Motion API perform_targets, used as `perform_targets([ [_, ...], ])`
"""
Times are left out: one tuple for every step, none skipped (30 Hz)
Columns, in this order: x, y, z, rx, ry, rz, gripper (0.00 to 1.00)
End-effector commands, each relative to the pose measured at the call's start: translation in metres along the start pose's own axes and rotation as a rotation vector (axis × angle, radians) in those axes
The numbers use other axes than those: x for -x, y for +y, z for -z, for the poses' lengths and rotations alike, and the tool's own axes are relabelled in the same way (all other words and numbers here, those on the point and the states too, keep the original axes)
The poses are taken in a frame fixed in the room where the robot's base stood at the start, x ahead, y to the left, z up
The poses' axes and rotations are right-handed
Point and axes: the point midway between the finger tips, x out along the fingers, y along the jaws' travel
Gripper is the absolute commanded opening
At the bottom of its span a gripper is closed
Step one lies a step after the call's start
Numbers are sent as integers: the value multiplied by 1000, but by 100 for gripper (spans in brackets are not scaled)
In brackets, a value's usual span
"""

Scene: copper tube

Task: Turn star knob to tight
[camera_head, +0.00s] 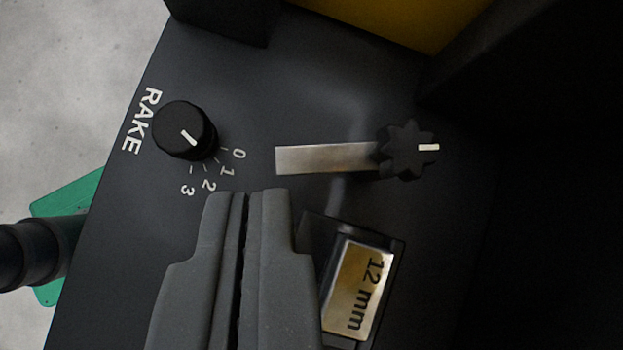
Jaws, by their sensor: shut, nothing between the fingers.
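The star knob (406,150) is black with a lobed rim and sits right of centre on the dark panel. A short white mark on it points to the right. A flat metal strip (325,158) runs left from the knob. My gripper (246,194) comes up from the bottom of the view, shut and empty. Its tips are below and left of the star knob, apart from it. I see no "tight" label by the knob.
A round black RAKE dial (185,131) with a 0 to 3 scale is at left. A framed 12 mm plate (357,290) lies right of my gripper. A yellow part (400,18) and dark walls border the top and right. A green piece (70,195) is at far left.

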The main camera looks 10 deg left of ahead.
Motion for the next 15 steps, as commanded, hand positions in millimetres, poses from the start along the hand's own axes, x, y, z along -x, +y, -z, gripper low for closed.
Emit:
perform_targets([
  [-3, 4, -6, -3, 6, 6, 0],
  [-4, 5, -8, -1, 9, 8, 0],
  [-5, 6, -11, 0, 13, 9, 0],
  [-6, 7, -12, 1, 16, 11, 0],
  [-7, 8, -13, 2, 18, 12, 0],
  [-8, 8, -14, 4, 20, 13, 0],
  [-10, 8, -14, 4, 21, 14, 0],
  [-13, 8, -14, 5, 21, 16, 0],
  [-16, 8, -14, 5, 22, 17, 0],
  [-20, 8, -14, 5, 21, 17, 0],
  [-23, 8, -14, 5, 21, 17, 0],
  [-29, 8, -13, 5, 21, 18, 0],
  [-33, 7, -13, 5, 21, 19, 0],
  [-38, 7, -13, 5, 21, 20, 0],
  [-45, 7, -13, 5, 21, 19, 0],
])
